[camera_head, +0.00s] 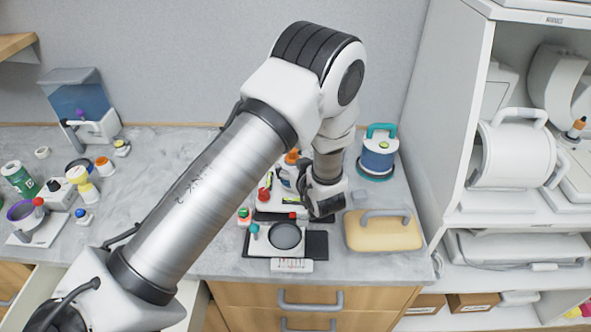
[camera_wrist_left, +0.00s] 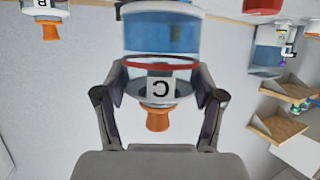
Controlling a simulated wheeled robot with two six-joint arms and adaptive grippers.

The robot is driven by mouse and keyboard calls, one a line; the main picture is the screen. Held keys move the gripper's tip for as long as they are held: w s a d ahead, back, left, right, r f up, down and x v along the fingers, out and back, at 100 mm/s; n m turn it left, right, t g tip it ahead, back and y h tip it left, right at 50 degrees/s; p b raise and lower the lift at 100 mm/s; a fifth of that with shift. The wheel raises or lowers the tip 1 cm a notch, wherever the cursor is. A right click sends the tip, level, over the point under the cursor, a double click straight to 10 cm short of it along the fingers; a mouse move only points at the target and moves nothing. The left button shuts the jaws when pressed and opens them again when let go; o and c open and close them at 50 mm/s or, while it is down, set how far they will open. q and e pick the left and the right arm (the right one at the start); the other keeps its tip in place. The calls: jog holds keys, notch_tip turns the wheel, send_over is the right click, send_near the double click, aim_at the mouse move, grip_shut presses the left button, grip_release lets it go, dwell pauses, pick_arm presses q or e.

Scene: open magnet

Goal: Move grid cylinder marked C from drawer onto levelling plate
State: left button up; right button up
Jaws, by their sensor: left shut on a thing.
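The grid cylinder marked C (camera_wrist_left: 158,50) is white and blue with a red ring and an orange knob. In the left wrist view it appears upside down. My left gripper (camera_wrist_left: 160,85) is shut on it, one finger on each side. In the head view the gripper (camera_head: 303,188) is over the bench, partly hidden by its wrist. An orange-topped item (camera_head: 291,157) shows beside it; I cannot tell if it is C. A dark round plate (camera_head: 287,236) on a white base, apparently the levelling plate, is in front of the gripper. An open drawer (camera_head: 22,297) is partly hidden by my arm.
A yellow case (camera_head: 383,233) and a teal-handled container (camera_head: 378,157) stand right of the gripper. Bottles and small items crowd the left bench. A shelf unit (camera_head: 480,110) rises at the right. A cylinder marked B (camera_wrist_left: 45,10) shows at a corner of the wrist view.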

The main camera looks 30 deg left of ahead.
pick_arm(q)
jog(key=w, duration=0.1)
jog(key=w+a, duration=0.1)
jog(key=w, duration=0.1)
jog(key=shift+w+a+f, duration=0.15)
jog(key=shift+a, duration=0.05)
jog(key=f+b, duration=0.3)
jog(key=shift+w+f, duration=0.25)
jog(key=shift+f, duration=0.05)
jog(key=shift+w+r, duration=0.15)
jog(key=o, duration=1.4)
jog(key=shift+s+r, duration=0.1)
jog(key=shift+s, duration=0.1)
